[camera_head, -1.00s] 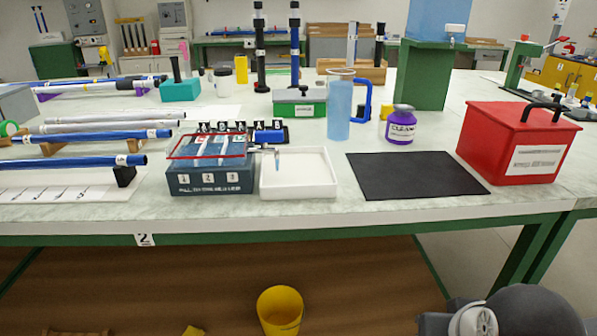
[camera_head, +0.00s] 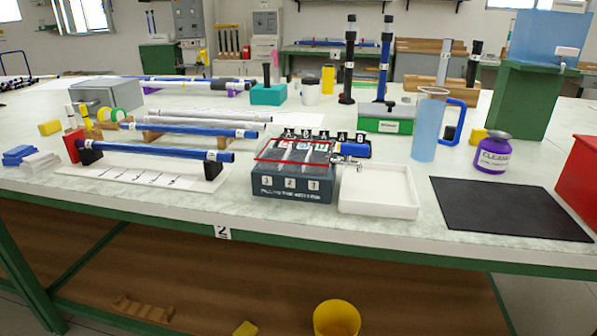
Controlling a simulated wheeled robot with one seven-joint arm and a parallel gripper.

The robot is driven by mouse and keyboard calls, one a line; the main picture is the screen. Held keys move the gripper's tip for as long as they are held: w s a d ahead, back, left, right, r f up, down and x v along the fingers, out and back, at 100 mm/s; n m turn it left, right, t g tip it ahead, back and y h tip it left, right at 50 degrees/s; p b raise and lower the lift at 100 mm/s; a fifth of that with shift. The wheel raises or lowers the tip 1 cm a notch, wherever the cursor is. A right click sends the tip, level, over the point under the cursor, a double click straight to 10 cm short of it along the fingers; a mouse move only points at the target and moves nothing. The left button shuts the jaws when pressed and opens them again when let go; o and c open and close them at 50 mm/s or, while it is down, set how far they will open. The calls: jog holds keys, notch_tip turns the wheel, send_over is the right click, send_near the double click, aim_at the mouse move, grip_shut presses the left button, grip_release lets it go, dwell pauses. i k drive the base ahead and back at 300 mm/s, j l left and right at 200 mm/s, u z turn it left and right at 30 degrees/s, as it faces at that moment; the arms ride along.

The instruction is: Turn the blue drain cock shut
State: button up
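A small tap (camera_head: 348,163) sticks out from the right side of the dark numbered box (camera_head: 290,183), over the white tray (camera_head: 378,207). My gripper is not in view.
A clear blue jug (camera_head: 425,130), a purple cleaner jar (camera_head: 493,153) and a black mat (camera_head: 510,207) lie to the right. Blue rods (camera_head: 165,150) rest on supports at left. A yellow bucket (camera_head: 337,318) is below the bench.

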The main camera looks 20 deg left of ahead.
aim_at(348, 150)
jog(key=u, duration=1.3)
